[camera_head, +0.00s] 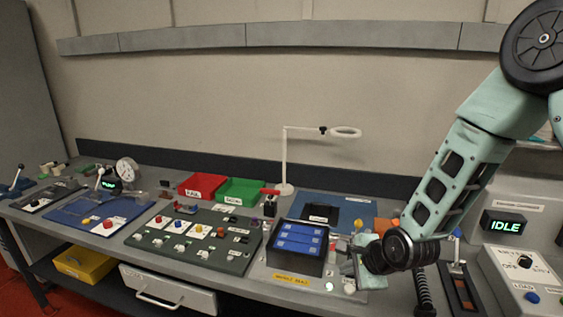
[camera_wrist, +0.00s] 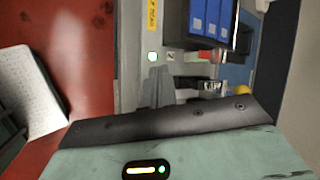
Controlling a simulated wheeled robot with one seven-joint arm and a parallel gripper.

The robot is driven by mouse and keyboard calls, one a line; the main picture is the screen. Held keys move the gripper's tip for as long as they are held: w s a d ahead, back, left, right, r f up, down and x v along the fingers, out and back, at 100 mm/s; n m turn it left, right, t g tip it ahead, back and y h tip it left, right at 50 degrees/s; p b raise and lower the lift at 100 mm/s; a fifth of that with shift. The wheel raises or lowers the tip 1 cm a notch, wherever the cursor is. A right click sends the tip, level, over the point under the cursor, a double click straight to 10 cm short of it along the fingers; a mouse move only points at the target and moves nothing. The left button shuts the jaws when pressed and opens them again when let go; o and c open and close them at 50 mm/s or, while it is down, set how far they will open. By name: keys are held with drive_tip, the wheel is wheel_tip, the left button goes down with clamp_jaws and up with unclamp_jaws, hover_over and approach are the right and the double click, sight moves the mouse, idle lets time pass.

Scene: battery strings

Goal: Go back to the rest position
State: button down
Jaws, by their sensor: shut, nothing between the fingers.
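My gripper (camera_head: 352,248) hangs at the end of my pale green arm, at the right of the head view. It is just right of a black tray (camera_head: 296,268) holding blue battery cells (camera_head: 299,238), above the bench's front part. The gripper is shut and empty; its tips are small and partly hidden by my wrist in the head view. In the wrist view the blue cells (camera_wrist: 212,18) show at the top, beyond dark finger parts (camera_wrist: 200,84).
The bench carries a red bin (camera_head: 203,186), a green bin (camera_head: 241,190), a dark green panel (camera_head: 190,247) and a white ring lamp (camera_head: 285,160). A console with an IDLE display (camera_head: 505,225) stands at the right. Red floor (camera_wrist: 75,60) lies in front of the bench.

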drive_tip(key=s+a+r+n+g+h+b, duration=0.1)
drive_tip(key=s+r+n+g, duration=0.2)
drive_tip(key=s+n, duration=0.9)
drive_tip(key=s+a+r+n+g+h+b, duration=0.2)
drive_tip(key=s+r+n, duration=0.6)
drive_tip(key=s+n, duration=0.4)
drive_tip(key=shift+s+a+r+n+g, duration=0.25)
drive_tip(key=shift+s+g, duration=0.65)
drive_tip(key=shift+s, duration=1.65)
drive_tip(key=shift+d, duration=0.1)
